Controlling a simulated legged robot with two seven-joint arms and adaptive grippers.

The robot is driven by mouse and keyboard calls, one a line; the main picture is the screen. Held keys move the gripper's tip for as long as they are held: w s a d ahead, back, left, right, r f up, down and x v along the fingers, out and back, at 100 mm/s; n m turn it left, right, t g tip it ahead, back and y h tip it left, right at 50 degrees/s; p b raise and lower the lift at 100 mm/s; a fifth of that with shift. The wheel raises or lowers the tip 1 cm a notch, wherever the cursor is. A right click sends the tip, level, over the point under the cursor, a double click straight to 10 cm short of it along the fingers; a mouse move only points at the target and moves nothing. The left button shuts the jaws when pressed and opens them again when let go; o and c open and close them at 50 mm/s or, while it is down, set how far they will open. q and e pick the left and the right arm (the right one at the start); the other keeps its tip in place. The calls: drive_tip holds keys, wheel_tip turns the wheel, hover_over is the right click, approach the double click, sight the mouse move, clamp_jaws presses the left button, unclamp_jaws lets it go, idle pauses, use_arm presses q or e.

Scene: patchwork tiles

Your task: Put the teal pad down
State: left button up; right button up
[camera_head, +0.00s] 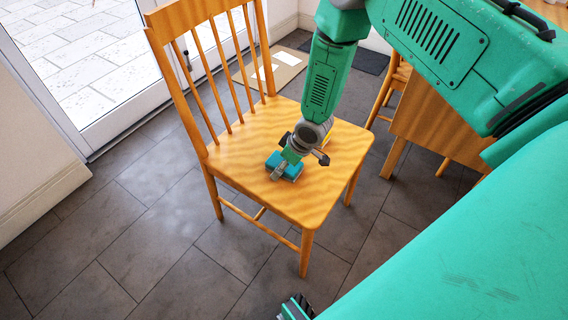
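The teal pad (272,161) is a small blue-teal block at the middle of the wooden chair's seat (240,150). My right gripper (287,170) reaches down from the upper right, with its fingers at the pad. A grey finger crosses the near side of the pad, and the gripper appears shut on it. The pad is at or very close to the seat; I cannot tell whether it rests fully on it. My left gripper (295,308) shows only in part at the bottom edge, away from the chair, and its opening cannot be made out.
The chair's spindled back (205,75) rises at the left. A wooden table or cabinet (430,135) and another chair stand at the right. The tiled floor (150,240) at the left is clear.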

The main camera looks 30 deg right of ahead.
drive_tip(key=shift+f+b, duration=0.15)
drive_tip(key=shift+b, duration=0.25)
drive_tip(key=p+v, duration=0.6)
drive_tip(key=v, duration=0.8)
drive_tip(key=s+a+f+m+g+h, duration=0.1)
drive_tip(key=s+a+f+m, duration=0.1)
drive_tip(key=s, duration=1)
drive_tip(key=s+a+f+m+g, duration=0.2)
drive_tip(key=s+a+f, duration=0.1)
drive_tip(key=s, duration=1)
drive_tip(key=shift+s+a+f+h, duration=0.2)
drive_tip(key=shift+a+f+h, duration=0.1)
drive_tip(key=shift+a+h, duration=0.1)
drive_tip(key=shift+d+r, duration=0.1)
